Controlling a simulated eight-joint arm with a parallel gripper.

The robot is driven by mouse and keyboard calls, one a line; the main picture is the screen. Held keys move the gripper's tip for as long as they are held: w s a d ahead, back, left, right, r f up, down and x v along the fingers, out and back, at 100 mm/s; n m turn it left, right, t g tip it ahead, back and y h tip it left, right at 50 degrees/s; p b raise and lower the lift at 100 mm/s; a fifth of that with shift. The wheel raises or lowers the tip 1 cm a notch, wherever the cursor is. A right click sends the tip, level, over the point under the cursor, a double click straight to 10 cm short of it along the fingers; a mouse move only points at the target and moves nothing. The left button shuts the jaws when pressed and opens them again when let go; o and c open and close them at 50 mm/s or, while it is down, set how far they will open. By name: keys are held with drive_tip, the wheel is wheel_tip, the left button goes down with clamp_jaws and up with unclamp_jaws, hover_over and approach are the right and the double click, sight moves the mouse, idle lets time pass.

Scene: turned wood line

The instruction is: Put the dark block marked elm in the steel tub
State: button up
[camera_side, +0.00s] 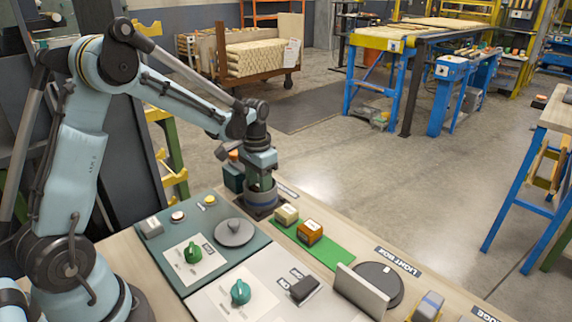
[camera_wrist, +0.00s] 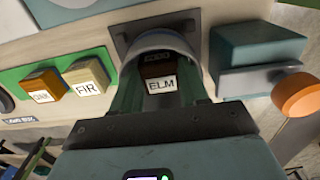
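The dark block marked ELM (camera_wrist: 160,70) shows in the wrist view between the two fingers of my gripper (camera_wrist: 163,88), its white label facing the camera. The fingers lie close against both its sides, and my gripper looks shut on it. The round grey steel tub (camera_wrist: 153,40) is right beyond the block, and block and fingertips overlap its opening. In the side view my gripper (camera_side: 261,182) points straight down into the tub (camera_side: 262,198). The block is hidden there by the tub and fingers. I cannot tell whether it touches the tub floor.
A block marked FIR (camera_wrist: 88,77) and an orange-brown block (camera_wrist: 42,84) stand on a green strip (camera_side: 338,255) beside the tub. A teal box (camera_wrist: 255,50) with an orange knob (camera_wrist: 297,95) stands close on the other side. Panels with green knobs (camera_side: 193,252) lie nearer the front.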

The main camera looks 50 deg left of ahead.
wheel_tip(320, 180, up, 12)
drive_tip(key=s+d+f+t, duration=0.1)
drive_tip(key=s+d+t, duration=0.6)
drive_tip(key=s+d, duration=0.4)
drive_tip(key=shift+s, duration=0.95)
